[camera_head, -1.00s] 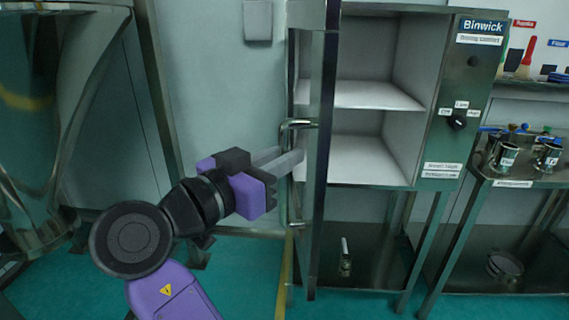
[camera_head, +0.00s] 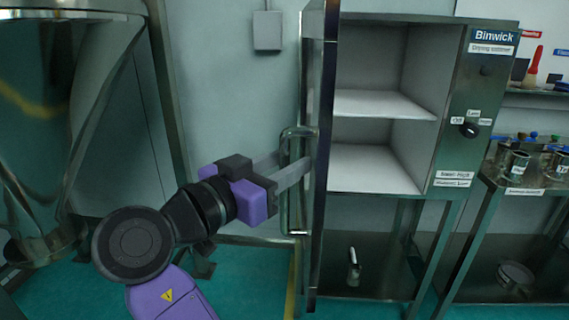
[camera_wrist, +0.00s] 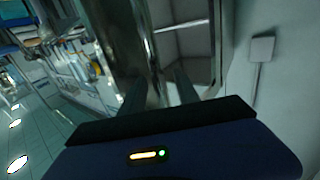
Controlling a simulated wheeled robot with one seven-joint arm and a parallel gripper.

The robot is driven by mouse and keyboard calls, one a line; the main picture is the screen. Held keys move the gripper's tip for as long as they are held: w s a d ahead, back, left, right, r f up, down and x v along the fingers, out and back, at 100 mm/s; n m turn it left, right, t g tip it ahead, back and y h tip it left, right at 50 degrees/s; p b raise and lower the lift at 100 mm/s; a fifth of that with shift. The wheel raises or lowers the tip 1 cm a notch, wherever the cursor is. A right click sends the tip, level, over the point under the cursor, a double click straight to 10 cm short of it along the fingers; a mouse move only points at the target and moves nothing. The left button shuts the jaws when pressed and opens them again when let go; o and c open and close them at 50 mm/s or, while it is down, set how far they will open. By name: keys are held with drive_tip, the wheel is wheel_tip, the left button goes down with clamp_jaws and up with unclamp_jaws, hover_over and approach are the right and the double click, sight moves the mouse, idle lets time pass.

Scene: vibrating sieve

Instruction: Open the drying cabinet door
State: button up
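The drying cabinet (camera_head: 452,120) stands right of center with its inside and two shelf levels in plain view. Its door (camera_head: 319,200) stands open, swung out toward me and seen almost edge-on. A metal bar handle (camera_head: 284,212) is on the door's left face. My gripper (camera_head: 300,160) is at the handle's upper half, its two fingers apart, reaching across the bar. In the wrist view, the fingers (camera_wrist: 158,98) are also apart, with shiny metal between and beyond them. Whether they touch the handle is not clear.
A large steel vessel (camera_head: 60,120) stands at the left. A small wall box (camera_head: 267,30) is behind the door. A bench (camera_head: 520,186) with metal cups is at the right. Green floor shows between the vessel and the cabinet.

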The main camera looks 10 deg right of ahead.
drive_tip(key=v, duration=0.7)
drive_tip(key=shift+s+a, duration=0.3)
